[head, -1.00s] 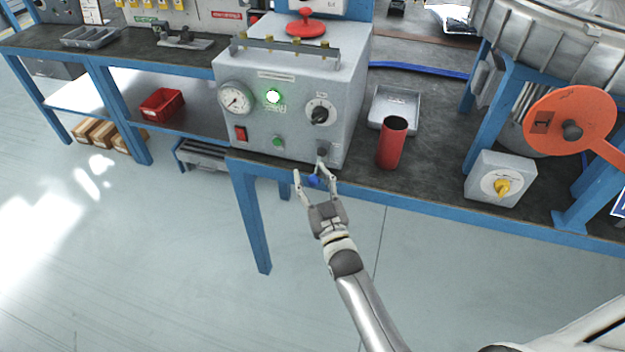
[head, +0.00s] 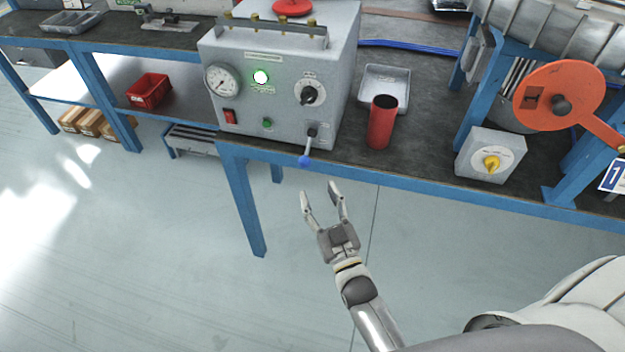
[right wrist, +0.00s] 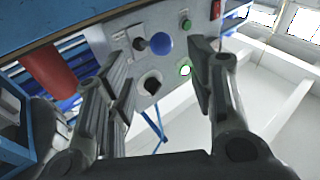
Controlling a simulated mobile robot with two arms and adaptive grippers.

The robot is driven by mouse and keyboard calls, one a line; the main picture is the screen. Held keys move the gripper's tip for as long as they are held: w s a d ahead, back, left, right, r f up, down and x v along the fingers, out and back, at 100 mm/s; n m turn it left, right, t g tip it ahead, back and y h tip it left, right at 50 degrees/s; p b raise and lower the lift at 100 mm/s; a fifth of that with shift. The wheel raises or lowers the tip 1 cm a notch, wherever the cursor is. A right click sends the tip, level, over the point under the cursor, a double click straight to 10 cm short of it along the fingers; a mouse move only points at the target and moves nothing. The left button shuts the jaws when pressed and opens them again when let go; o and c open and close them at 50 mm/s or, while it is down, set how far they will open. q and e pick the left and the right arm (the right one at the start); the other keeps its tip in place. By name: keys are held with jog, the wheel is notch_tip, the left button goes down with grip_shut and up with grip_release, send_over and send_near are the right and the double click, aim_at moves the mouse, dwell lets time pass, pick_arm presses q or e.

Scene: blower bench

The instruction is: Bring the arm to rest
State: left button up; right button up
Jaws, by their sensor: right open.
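My right gripper (head: 322,199) is open and empty. In the head view it stands over the floor in front of the bench, below and apart from the blue-tipped lever (head: 305,160) on the grey control box (head: 330,120). The lever hangs down from the front of the box. The right wrist view shows my open fingers (right wrist: 165,90) with the lever's blue knob (right wrist: 160,44) beyond them, between the fingers in the picture. My left gripper is not in view.
The blue-framed bench edge (head: 420,188) runs across in front of the gripper. A red cup (head: 382,125), a metal tray (head: 385,85), a yellow-knobbed box (head: 490,157) and an orange disc (head: 560,95) are on the right. The floor (head: 190,290) in front is clear.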

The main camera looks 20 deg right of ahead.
jog(key=shift+v, duration=0.9)
jog(key=s+f+g+p, duration=0.1)
jog(key=s+f+g, duration=0.25)
jog(key=f, duration=0.65)
jog(key=s+a+f+g+p, duration=0.1)
jog(key=s+f+g, duration=0.3)
jog(key=f, duration=0.6)
jog(key=s+f+g, duration=0.3)
jog(key=s+f, duration=0.2)
jog(key=f, duration=0.5)
pick_arm(q)
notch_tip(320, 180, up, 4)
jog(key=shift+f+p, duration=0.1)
jog(key=shift+p, duration=0.85)
pick_arm(e)
jog(key=s+d+f+g, duration=0.2)
jog(key=s+f+g, duration=0.1)
jog(key=s, duration=0.6)
jog(key=s+d+f+g, duration=0.2)
jog(key=s+f, duration=0.3)
jog(key=s, duration=0.4)
jog(key=s+d+f+n+g, duration=0.1)
jog(key=s+d+f+g, duration=0.2)
jog(key=s, duration=0.6)
notch_tip(320, 180, down, 2)
jog(key=shift+g+h, duration=0.4)
jog(key=shift+g, duration=0.05)
